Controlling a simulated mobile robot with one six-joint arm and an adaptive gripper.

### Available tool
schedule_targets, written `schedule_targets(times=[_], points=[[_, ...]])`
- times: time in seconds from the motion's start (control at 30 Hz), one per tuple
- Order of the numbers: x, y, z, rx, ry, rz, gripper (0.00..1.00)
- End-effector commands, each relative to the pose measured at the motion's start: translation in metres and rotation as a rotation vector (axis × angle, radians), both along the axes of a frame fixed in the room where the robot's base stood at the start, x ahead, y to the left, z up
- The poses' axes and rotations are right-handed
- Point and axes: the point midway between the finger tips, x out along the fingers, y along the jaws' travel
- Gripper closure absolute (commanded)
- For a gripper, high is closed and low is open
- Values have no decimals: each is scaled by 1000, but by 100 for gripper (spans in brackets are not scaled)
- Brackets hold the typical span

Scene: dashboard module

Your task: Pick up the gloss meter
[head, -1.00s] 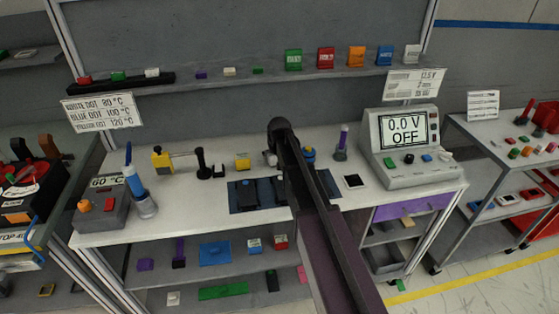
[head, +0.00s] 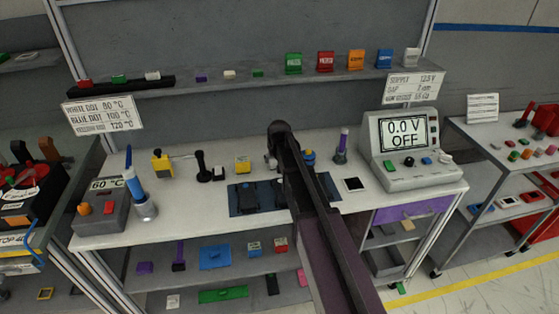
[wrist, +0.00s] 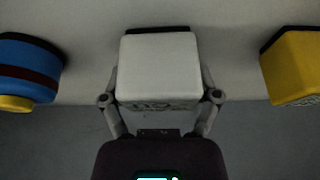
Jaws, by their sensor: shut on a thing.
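A white block-shaped device (wrist: 158,66) with unreadable lettering on its near face sits between my fingers in the wrist view. I take it for the gloss meter, but cannot read its label. My gripper (wrist: 160,86) is shut on it, with one finger against each side. It looks to be at the bench surface; I cannot tell whether it is lifted. In the head view my arm hides most of the gripper and the device; only a small pale part (head: 271,159) shows left of the arm.
In the wrist view a blue round thing (wrist: 28,68) stands left and a yellow block (wrist: 295,66) right, both apart from my fingers. On the white bench are a dark blue mat (head: 246,207), a voltage supply (head: 405,160) and a blue-handled iron (head: 132,182). A shelf (head: 215,90) runs behind.

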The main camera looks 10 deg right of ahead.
Motion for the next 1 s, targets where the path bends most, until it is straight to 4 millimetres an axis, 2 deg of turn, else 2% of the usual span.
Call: schedule_targets(times=[0.37, 0.73, 0.8, 1.0], points=[[0, 0, 10, 0, 0, 0, 76], [0, 0, 41, 1, 1, 1, 76], [-22, 0, 38, 1, 2, 0, 76], [-69, -2, 42, 1, 1, 0, 76]])
